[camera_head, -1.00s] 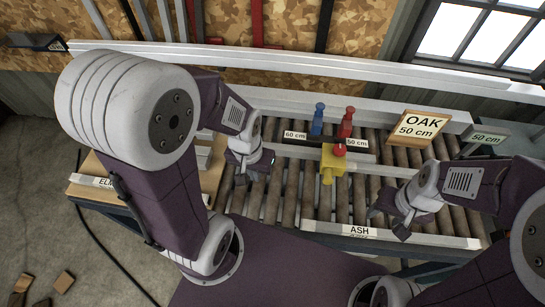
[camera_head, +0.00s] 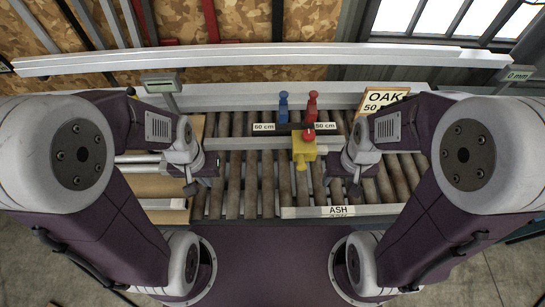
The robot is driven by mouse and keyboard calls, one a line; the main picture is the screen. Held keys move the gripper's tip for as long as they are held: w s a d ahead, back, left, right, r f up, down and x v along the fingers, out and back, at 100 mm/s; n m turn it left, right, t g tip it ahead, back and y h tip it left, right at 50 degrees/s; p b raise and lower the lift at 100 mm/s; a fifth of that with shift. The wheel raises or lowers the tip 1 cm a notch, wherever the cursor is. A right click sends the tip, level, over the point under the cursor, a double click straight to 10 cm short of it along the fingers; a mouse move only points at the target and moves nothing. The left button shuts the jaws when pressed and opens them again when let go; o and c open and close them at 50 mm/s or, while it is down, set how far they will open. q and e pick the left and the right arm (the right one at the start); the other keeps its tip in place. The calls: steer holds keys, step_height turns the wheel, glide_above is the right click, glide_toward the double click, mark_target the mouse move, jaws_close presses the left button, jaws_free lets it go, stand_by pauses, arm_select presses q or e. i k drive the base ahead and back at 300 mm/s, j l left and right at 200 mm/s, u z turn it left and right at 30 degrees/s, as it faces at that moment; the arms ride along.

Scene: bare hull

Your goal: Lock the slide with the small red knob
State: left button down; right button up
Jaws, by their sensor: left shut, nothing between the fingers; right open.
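The small red knob (camera_head: 309,135) sits on top of a yellow block (camera_head: 304,150), the slide, on a pale rail (camera_head: 245,143) across the roller bed. A larger blue knob (camera_head: 283,106) and a larger red knob (camera_head: 312,104) stand behind it, near the labels "60 cm" (camera_head: 264,127) and "50 cm" (camera_head: 325,126). My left gripper (camera_head: 201,181) is shut and empty over the left end of the rollers, well left of the slide. My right gripper (camera_head: 343,184) is open and empty, to the right and front of the slide, apart from it.
The roller bed (camera_head: 240,180) has an "ASH" strip (camera_head: 340,211) along its front. An "OAK 50 cm" sign (camera_head: 381,100) stands at back right, partly behind my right arm. A small display (camera_head: 161,83) stands at back left. A long pale beam (camera_head: 260,57) crosses the back.

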mark_target(308, 135)
steer(key=k+j+z, duration=0.1)
steer(key=z, duration=0.4)
steer(key=k+z, duration=0.2)
steer(key=z, duration=0.25)
steer(key=k+z, duration=0.15)
steer(key=z, duration=0.35)
